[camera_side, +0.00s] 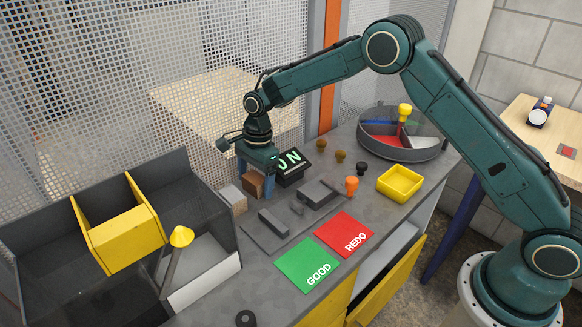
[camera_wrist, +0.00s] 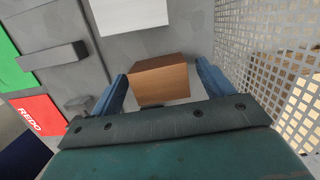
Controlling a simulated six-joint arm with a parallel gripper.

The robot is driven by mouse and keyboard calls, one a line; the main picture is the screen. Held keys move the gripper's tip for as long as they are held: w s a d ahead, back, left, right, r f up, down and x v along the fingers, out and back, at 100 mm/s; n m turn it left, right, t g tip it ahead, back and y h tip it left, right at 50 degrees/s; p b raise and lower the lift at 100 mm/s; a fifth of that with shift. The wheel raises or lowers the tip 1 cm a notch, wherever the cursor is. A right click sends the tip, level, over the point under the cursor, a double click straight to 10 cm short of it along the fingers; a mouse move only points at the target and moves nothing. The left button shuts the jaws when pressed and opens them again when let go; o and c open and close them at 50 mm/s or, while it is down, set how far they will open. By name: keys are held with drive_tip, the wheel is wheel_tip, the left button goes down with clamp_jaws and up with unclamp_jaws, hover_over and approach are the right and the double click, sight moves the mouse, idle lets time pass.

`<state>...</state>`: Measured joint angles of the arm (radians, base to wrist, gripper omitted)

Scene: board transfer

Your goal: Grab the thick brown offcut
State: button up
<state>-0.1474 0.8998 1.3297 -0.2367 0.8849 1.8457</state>
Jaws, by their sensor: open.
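The thick brown offcut (camera_side: 253,184) is a blocky brown piece on the grey bench near the mesh wall. In the wrist view my gripper (camera_wrist: 161,70) is open, with one blue finger on each side of the offcut. A narrow gap shows at the right finger; at the left finger I cannot tell whether it touches.
A pale grey-and-tan block (camera_side: 231,198) stands close to the left of the offcut. A black box with a lit display (camera_side: 291,167) is just right of it. Grey fixture pieces (camera_side: 273,222), a green GOOD mat (camera_side: 306,266) and a red REDO mat (camera_side: 344,233) lie in front.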

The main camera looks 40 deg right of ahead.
sight(254, 177)
drive_tip(key=c, duration=1.1)
drive_tip(key=shift+r, duration=0.1)
drive_tip(key=shift+r, duration=9.9)
